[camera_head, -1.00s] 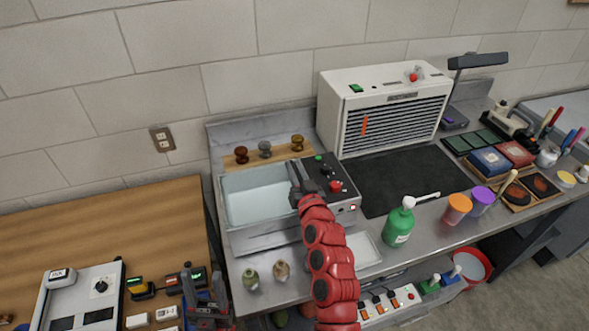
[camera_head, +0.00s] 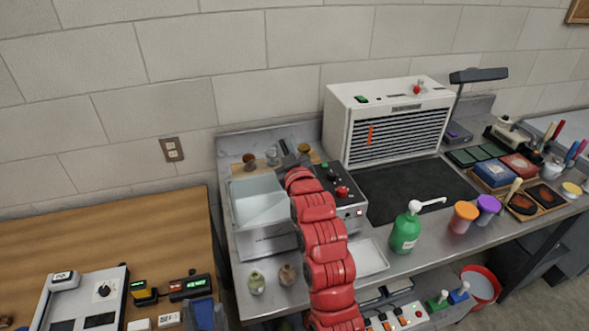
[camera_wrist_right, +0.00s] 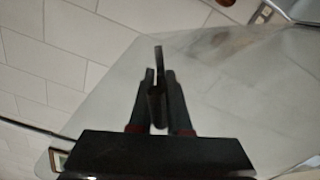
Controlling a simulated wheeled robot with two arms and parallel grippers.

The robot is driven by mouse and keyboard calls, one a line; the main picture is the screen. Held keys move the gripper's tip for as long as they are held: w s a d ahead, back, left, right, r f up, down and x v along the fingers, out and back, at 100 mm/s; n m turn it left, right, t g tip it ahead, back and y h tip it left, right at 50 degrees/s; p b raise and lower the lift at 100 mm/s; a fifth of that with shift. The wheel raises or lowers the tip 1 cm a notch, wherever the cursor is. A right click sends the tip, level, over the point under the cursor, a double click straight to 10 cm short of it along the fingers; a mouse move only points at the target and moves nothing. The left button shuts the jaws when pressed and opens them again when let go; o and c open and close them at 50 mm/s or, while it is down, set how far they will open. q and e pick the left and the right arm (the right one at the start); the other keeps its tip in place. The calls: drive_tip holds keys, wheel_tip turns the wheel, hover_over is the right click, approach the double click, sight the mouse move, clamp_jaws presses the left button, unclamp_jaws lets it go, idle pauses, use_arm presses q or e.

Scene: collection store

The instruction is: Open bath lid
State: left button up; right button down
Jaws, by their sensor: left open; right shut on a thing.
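The bath (camera_head: 262,243) is a pale box on the steel bench, with its light blue inside showing. Its clear lid (camera_wrist_right: 225,75) is a see-through panel that fills much of the right wrist view. In the head view the lid looks tilted up over the bath's rear, and knobs behind it look hazy. My right gripper (camera_wrist_right: 158,75) is shut on a thin dark part in front of the panel, seemingly the lid's handle. It is at the bath's rear right (camera_head: 293,165).
A control box with a red knob (camera_head: 341,191) adjoins the bath's right side. Small knobs (camera_head: 304,149) stand behind it. Two small jars (camera_head: 257,283) stand in front. A green bottle (camera_head: 405,233) and a vented white unit (camera_head: 388,120) stand to the right.

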drive_tip(key=s+a+r+n+b, duration=0.1)
drive_tip(key=s+a+r+n, duration=0.1)
drive_tip(key=a+n, duration=0.3)
drive_tip(key=s+a+r+n, duration=0.3)
drive_tip(key=a+n, duration=0.3)
drive_tip(key=a, duration=0.6)
drive_tip(key=shift+s+a+r+b, duration=0.25)
drive_tip(key=shift+s+r+b, duration=0.1)
drive_tip(key=shift+r, duration=0.4)
drive_tip(key=c, duration=0.9)
unclamp_jaws()
